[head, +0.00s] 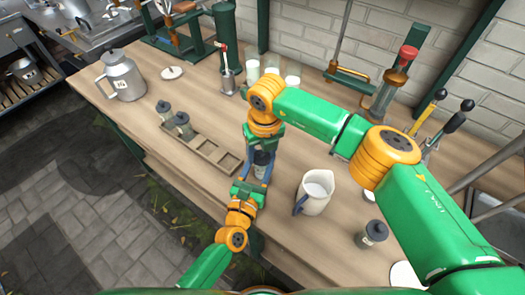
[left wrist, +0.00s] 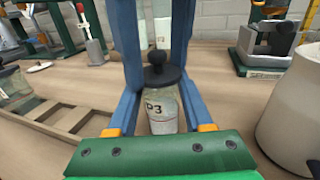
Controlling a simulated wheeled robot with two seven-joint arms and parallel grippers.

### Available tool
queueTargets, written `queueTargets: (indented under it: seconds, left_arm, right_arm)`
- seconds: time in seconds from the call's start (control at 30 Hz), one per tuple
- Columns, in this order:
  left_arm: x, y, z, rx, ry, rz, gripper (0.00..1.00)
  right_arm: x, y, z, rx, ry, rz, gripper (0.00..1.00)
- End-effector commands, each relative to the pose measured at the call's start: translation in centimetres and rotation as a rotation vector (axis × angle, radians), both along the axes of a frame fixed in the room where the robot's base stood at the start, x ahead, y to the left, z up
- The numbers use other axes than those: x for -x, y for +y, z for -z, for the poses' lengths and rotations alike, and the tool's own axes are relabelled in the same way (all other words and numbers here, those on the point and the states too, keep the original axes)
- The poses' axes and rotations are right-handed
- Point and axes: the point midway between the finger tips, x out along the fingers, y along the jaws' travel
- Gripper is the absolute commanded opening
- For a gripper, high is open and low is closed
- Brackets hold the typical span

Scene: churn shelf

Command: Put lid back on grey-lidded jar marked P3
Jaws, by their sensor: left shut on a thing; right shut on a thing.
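The jar marked P3 (head: 261,172) stands on the wooden table; its label shows in the left wrist view (left wrist: 160,118). My left gripper (head: 257,175) is shut around its body. The dark grey lid with a round knob (left wrist: 160,75) is above the jar mouth, level and roughly centred. My right gripper (head: 263,150) reaches down from above with its blue fingers on either side of the lid, shut on it. Whether the lid touches the jar rim or hangs just above it, I cannot tell.
A slotted wooden rack (head: 205,147) with two lidded jars (head: 182,122) lies left. A white jug (head: 316,188) stands close on the right, with another dark-lidded jar (head: 371,236) beyond. A large metal can (head: 122,78) and glasses of milk (head: 292,83) stand farther back.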

Motion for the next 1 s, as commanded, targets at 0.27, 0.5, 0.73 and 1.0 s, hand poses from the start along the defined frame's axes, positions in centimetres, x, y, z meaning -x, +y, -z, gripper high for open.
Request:
queueTargets:
  seconds: [0.27,0.5,0.73,1.0]
  left_arm:
    - [0.0,-0.5,-0.5,0.001,-0.020,0.007,0.00]
    - [0.0,-0.5,-0.7,0.002,-0.022,0.006,0.00]
    - [0.0,-0.4,-0.5,0.003,-0.016,0.004,0.00]
    - [0.0,-0.2,-0.3,0.002,-0.011,0.003,0.00]
  right_arm:
    - [0.0,-0.3,0.8,0.010,0.002,0.006,0.92]
    - [0.1,-0.2,0.3,0.006,0.001,0.006,0.92]
    - [0.6,-0.4,-3.7,0.004,-0.004,0.004,0.92]
    - [1.1,-0.7,-7.3,0.007,-0.006,0.004,0.92]
